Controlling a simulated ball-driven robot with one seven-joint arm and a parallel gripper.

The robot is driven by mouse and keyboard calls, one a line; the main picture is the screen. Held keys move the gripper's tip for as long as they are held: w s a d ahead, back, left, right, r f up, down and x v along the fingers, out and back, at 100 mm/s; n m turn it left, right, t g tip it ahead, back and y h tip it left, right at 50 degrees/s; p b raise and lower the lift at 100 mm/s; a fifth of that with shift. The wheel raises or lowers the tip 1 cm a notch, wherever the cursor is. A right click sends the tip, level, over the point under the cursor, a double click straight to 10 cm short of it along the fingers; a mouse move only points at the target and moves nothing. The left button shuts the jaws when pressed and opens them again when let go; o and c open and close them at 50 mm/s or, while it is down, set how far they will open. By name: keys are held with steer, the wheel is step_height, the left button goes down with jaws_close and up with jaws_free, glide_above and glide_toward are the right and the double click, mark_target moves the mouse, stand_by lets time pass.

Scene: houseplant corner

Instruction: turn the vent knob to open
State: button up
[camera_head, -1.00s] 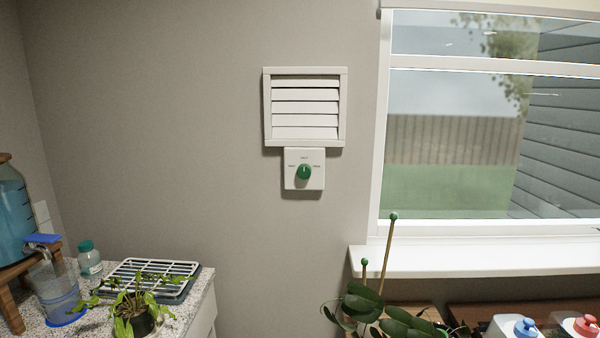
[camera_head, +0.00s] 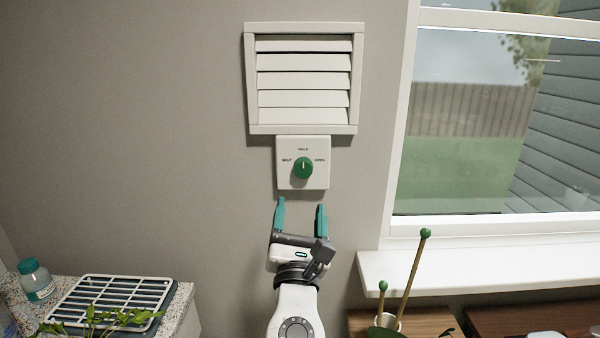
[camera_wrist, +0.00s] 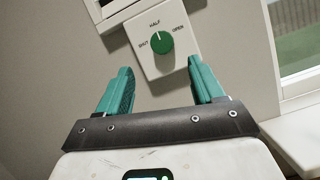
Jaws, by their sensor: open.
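The green vent knob (camera_head: 303,168) sits on a white plate (camera_head: 287,180) marked SHUT at left, HALF at top and OPEN at right. Its pointer line faces up, at HALF. The plate is on the wall under a white louvred vent (camera_head: 303,78), whose slats look tilted. My gripper (camera_head: 300,208) is open and empty just below the plate in the head view, its two teal fingers apart. In the wrist view the knob (camera_wrist: 162,43) shows beyond and between the fingertips (camera_wrist: 160,75), not touched by them.
A window (camera_head: 480,120) with a white sill (camera_head: 470,275) is to the right. A counter at lower left holds a drying rack (camera_head: 105,300) and a small bottle (camera_head: 36,280). The wall around the plate is clear.

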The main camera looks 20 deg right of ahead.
mark_target(303, 170)
steer(key=p+x, duration=0.1)
steer(key=x, duration=0.9)
steer(key=shift+d+f, duration=0.1)
steer(key=c, duration=1)
